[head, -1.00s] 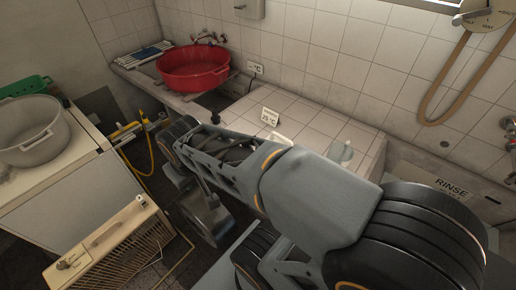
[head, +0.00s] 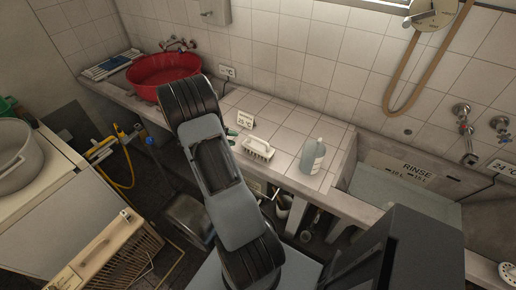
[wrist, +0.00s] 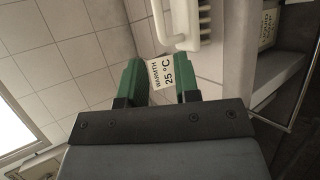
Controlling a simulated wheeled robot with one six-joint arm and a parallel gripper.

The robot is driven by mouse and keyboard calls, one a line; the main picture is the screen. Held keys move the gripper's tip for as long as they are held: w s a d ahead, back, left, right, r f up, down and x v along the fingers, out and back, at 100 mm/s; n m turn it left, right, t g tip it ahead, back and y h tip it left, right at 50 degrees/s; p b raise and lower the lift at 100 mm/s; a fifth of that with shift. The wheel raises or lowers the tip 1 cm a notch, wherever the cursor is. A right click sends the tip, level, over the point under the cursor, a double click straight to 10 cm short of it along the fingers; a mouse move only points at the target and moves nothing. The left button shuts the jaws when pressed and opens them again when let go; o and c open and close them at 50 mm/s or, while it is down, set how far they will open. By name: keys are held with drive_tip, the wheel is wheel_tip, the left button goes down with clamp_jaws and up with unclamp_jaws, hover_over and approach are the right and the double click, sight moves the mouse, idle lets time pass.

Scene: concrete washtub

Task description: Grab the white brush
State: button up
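The white brush (head: 257,148) lies on the tiled counter in the head view, its looped handle up and its bristles along the near side. In the wrist view the brush (wrist: 190,42) is at the top, partly cut off, with its bristles at the right. My gripper (wrist: 158,62) has two green fingers set apart, with nothing held between them. The brush is beyond the fingertips, nearer the right finger. In the head view my arm hides most of the gripper; a small green part shows just left of the brush.
A "25 °C" card (head: 241,120) stands behind the brush; in the wrist view it shows between the fingers. A clear bottle (head: 312,157) stands right of the brush. A red basin (head: 163,72) is at the counter's left. The rinse tub (head: 395,180) lies at the right.

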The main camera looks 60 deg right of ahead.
sight(254, 139)
drive_tip(key=shift+w+p+x, duration=0.2)
drive_tip(key=shift+p+x, duration=1.55)
drive_tip(key=shift+x, duration=4.9)
drive_tip(key=shift+c, duration=0.3)
clamp_jaws()
